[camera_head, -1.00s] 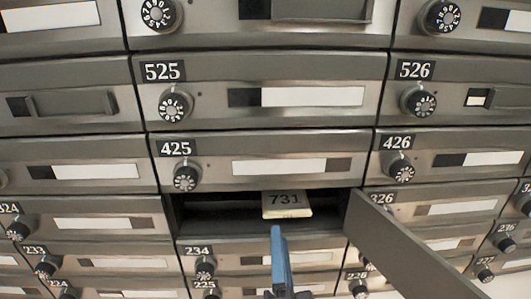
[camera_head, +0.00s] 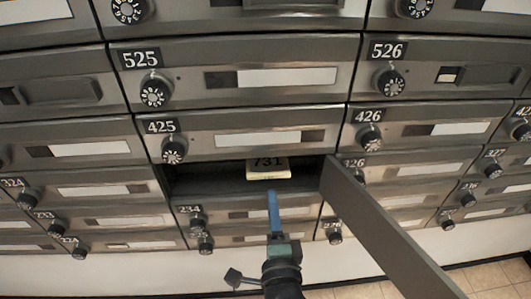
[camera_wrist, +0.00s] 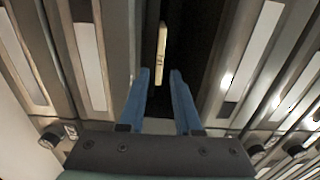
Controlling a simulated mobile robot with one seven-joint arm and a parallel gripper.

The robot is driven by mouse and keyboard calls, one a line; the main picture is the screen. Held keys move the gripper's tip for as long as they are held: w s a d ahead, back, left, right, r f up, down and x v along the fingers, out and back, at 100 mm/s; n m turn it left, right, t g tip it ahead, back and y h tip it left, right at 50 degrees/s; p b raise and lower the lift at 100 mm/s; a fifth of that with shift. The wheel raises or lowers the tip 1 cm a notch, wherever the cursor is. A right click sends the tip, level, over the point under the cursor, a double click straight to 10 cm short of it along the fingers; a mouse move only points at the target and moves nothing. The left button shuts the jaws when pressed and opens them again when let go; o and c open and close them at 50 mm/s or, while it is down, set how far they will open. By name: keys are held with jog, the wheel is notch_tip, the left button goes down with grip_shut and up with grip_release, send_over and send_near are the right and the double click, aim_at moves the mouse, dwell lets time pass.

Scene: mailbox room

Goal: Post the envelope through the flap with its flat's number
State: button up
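A cream envelope (camera_head: 268,174) marked 731 lies in the open compartment (camera_head: 215,182) below box 425, its near end at the opening. In the wrist view the envelope (camera_wrist: 161,45) shows edge-on, ahead of the gap between my fingers. My gripper (camera_head: 272,193) has blue fingers and is just in front of and below the envelope. In the wrist view my gripper (camera_wrist: 160,72) is open, with its two fingers apart and nothing between them. No flap numbered 731 is seen in these views.
The compartment's door (camera_head: 385,235) is swung open and sticks out to the right of my gripper. Numbered boxes with dials, such as 525 (camera_head: 240,80) and 426 (camera_head: 425,125), surround the opening. A white wall and tiled floor (camera_head: 500,278) show below.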

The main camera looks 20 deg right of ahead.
aim_at(269, 174)
jog(key=shift+b+x, duration=0.6)
jog(key=shift+x, duration=3.6)
grip_shut()
jog(key=shift+r, duration=0.1)
jog(key=shift+r+p, duration=0.2)
jog(key=shift+p, duration=0.25)
jog(key=p+v, duration=0.2)
jog(key=v, duration=1.7)
